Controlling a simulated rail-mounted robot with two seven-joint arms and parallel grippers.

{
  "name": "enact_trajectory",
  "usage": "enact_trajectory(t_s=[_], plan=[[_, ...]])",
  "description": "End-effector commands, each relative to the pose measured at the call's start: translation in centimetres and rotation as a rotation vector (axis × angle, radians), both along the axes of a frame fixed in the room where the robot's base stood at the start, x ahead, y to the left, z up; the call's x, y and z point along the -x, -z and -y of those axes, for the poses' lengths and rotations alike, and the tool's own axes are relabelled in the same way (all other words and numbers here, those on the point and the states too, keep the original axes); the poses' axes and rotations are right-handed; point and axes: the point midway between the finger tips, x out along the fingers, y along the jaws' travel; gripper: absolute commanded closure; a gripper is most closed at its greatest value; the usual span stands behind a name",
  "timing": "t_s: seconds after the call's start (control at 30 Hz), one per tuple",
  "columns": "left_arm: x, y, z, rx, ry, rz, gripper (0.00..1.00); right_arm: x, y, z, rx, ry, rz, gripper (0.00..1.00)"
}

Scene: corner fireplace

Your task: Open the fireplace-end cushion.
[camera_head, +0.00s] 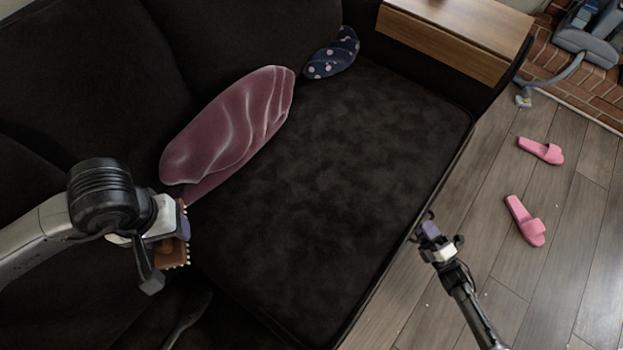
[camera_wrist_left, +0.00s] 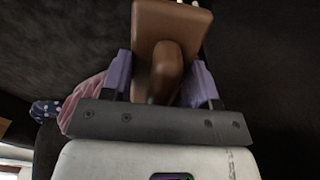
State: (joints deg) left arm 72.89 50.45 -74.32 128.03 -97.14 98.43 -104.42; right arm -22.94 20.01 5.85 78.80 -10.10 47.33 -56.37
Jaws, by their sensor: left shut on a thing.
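The fireplace-end seat cushion (camera_head: 350,150) is dark and lies flat on the dark sofa, on the side nearer the bricks in the head view. My left gripper (camera_head: 172,238) is over the sofa, left of that cushion, and is shut on a brown object (camera_head: 178,256) with pale teeth or bristles along its edge. The brown object (camera_wrist_left: 165,55) also shows between purple finger pads in the left wrist view. My right gripper (camera_head: 436,238) is at the cushion's front right edge, over or beside the floor; whether its fingers are apart or touch the cushion is unclear.
A maroon pillow (camera_head: 230,120) and a small dotted navy pillow (camera_head: 333,55) lie along the backrest. A wooden-topped table or armrest (camera_head: 450,35) stands at the cushion's far end. Pink slippers (camera_head: 526,220) lie on the wood floor (camera_head: 500,290). A grey appliance (camera_head: 588,35) stands by brickwork.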

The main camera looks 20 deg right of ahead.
Motion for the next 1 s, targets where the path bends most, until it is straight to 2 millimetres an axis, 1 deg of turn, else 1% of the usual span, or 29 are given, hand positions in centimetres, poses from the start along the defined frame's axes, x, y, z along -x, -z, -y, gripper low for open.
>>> enact_trajectory(t_s=[0.17, 0.53, 0.9, 1.0], plan=[[0.0, -0.02, 0.0, 0.0, 0.0, 0.0, 0.67, 0.01, -0.01, 0.01, 0.0, 0.0, 0.0, 0.64], [-0.01, -0.02, 0.0, 0.0, 0.0, 0.0, 0.67, 0.03, 0.01, 0.02, 0.0, 0.0, 0.0, 1.0], [-0.01, -0.05, 0.0, 0.0, 0.0, 0.0, 0.67, 0.04, -0.02, 0.02, 0.0, 0.0, 0.0, 1.0], [-0.01, -0.44, 0.0, 0.0, 0.0, 0.001, 0.67, 0.1, -0.35, 0.07, 0.001, 0.002, -0.003, 1.0]])
